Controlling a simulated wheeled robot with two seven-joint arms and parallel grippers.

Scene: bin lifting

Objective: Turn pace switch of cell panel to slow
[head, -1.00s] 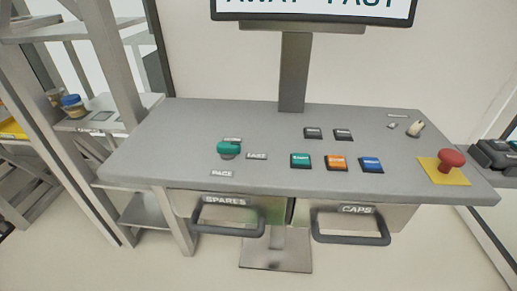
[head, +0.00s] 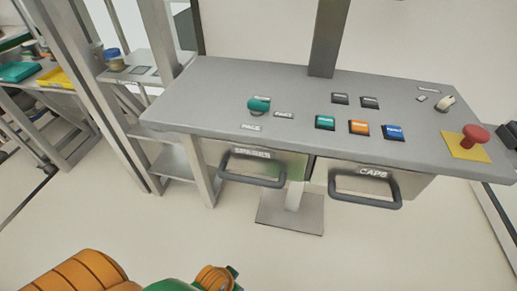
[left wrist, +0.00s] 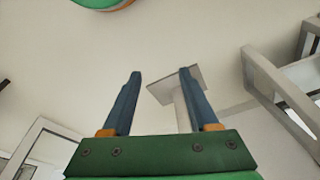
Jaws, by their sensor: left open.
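The pace switch is a teal knob (head: 259,103) on the grey cell panel (head: 215,90). A label reading PACE (head: 251,127) lies below it and a FAST label (head: 284,114) to its right. A label just above the knob is too small to read. I cannot tell exactly where the knob points. My left gripper (left wrist: 160,72) is open and empty in the left wrist view, over the floor with the panel's stand behind it. My left arm's orange and green parts show at the bottom of the head view, well short of the panel. My right gripper is out of view.
Green (head: 325,122), orange (head: 359,127) and blue (head: 394,132) buttons sit right of the switch. A red emergency button (head: 475,137) stands at the right end. Drawer handles jut out below the panel. A metal rack (head: 160,60) stands on the left. Floor before the panel is clear.

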